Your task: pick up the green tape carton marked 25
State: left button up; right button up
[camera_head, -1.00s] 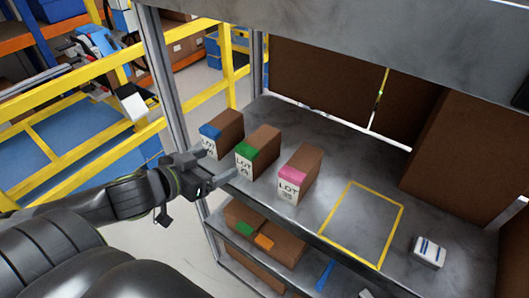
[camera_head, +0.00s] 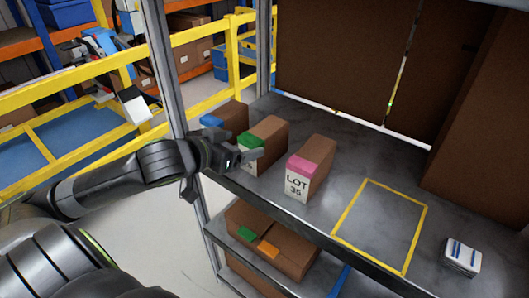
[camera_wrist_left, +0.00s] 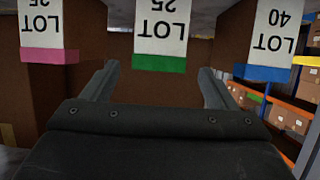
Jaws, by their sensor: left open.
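The green tape carton (camera_head: 271,133) stands upright on the grey shelf, between two other cartons. My left gripper (camera_head: 241,152) is in front of it and hides most of its label in the head view. In the left wrist view the picture is upside down; the green carton (camera_wrist_left: 158,62) shows its LOT 25 label, centred between the open fingers (camera_wrist_left: 157,72). No contact shows, and I cannot tell whether the fingertips reach past its front face. My right gripper is not in view.
A pink tape carton (camera_head: 316,165), LOT 35, stands right of the green one. A blue tape carton (camera_head: 231,116), LOT 40 in the wrist view, stands left. A yellow outlined area (camera_head: 381,226) is empty. A small white box (camera_head: 462,257) lies farther right.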

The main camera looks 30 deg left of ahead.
aim_at(261, 138)
pick_arm(q)
jog(key=shift+x, duration=4.2)
jog(key=shift+d, duration=0.1)
jog(key=shift+r, duration=0.1)
jog(key=c, duration=1.4)
